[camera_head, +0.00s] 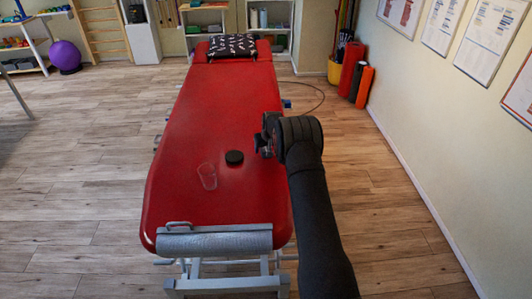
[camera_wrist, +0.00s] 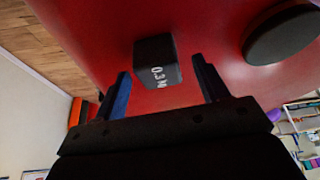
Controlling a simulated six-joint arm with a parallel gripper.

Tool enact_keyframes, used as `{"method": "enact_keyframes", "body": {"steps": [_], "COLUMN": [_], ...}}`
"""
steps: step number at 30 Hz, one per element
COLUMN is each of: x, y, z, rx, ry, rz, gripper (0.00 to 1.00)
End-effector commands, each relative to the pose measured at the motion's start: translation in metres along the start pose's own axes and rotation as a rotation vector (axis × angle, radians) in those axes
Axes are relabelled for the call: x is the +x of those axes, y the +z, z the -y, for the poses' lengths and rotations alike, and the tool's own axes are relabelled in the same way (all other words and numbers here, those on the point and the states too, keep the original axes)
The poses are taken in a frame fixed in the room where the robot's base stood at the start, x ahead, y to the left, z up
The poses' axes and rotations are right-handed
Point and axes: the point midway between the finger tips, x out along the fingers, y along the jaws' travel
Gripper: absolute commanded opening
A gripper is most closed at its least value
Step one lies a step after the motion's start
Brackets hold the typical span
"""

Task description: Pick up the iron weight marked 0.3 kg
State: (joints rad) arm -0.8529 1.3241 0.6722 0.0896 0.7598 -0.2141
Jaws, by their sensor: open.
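The iron weight (camera_wrist: 157,50), a small dark block with white marking that reads 0.3, sits on the red table top (camera_head: 222,100) in the wrist view. My gripper (camera_wrist: 162,68) is open, with one finger on each side of the weight's near end. The weight seems just ahead of and partly between the fingertips, and I see no clear contact. In the head view my gripper (camera_head: 266,138) is over the right edge of the table, and I cannot make out the weight there; the gripper likely hides it.
A round black disc (camera_head: 234,157) lies left of my gripper; it also shows in the wrist view (camera_wrist: 282,34). A clear oval outline (camera_head: 207,176) lies further left. A dark patterned pillow (camera_head: 232,45) is at the far end. The table's middle is clear.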

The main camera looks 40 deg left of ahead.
Motion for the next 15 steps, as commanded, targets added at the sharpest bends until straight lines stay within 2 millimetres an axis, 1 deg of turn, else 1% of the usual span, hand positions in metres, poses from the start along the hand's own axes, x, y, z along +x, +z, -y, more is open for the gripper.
{"method": "enact_keyframes", "body": {"steps": [1, 4, 11, 12, 14, 15], "x": [0.0052, 0.0107, 0.0115, 0.0115, 0.0115, 0.0114], "y": [-0.0001, 0.0003, -0.0002, -0.0001, -0.0001, -0.0001], "z": [0.0001, 0.0001, -0.0001, -0.0001, -0.0001, -0.0001], "rx": [0.0, 0.0, 0.0, 0.0, 0.0, 0.0], "ry": [0.0, 0.0, 0.0, 0.0, 0.0, 0.0], "rz": [0.0, 0.0, -0.001, -0.001, -0.001, -0.001], "gripper": [0.67, 0.67, 0.67, 0.65, 0.54, 0.46]}}
